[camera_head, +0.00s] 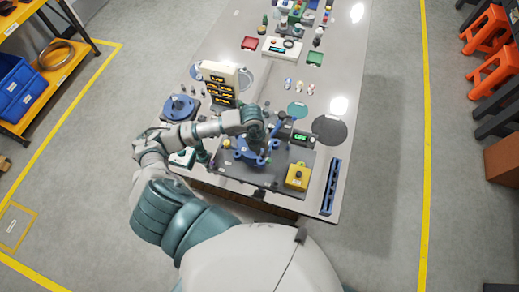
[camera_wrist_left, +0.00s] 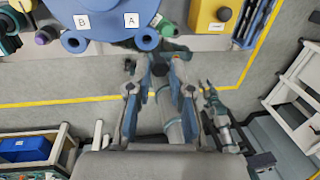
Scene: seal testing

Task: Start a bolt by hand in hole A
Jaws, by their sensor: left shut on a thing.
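The blue flange (camera_head: 243,157) sits on the dark work board near the table's front edge. In the left wrist view the flange (camera_wrist_left: 106,22) shows at the top, with white labels B (camera_wrist_left: 81,20) and A (camera_wrist_left: 131,20) above two rounded lugs. My left gripper (camera_head: 256,134) is over the flange in the head view and covers part of it. In the left wrist view the left gripper (camera_wrist_left: 160,75) is closed around a small dark bolt (camera_wrist_left: 160,69), just below the lug by label A. Whether the bolt touches the hole is unclear. A grey arm part (camera_wrist_left: 215,112), possibly my right gripper, hangs at the right.
A yellow button box (camera_head: 297,177) stands on the board's right, beside a blue rail (camera_head: 330,187). A green-lit display (camera_head: 300,137) is behind it. A rack with lit labels (camera_head: 221,88) and a round blue part (camera_head: 180,107) stand at the left.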

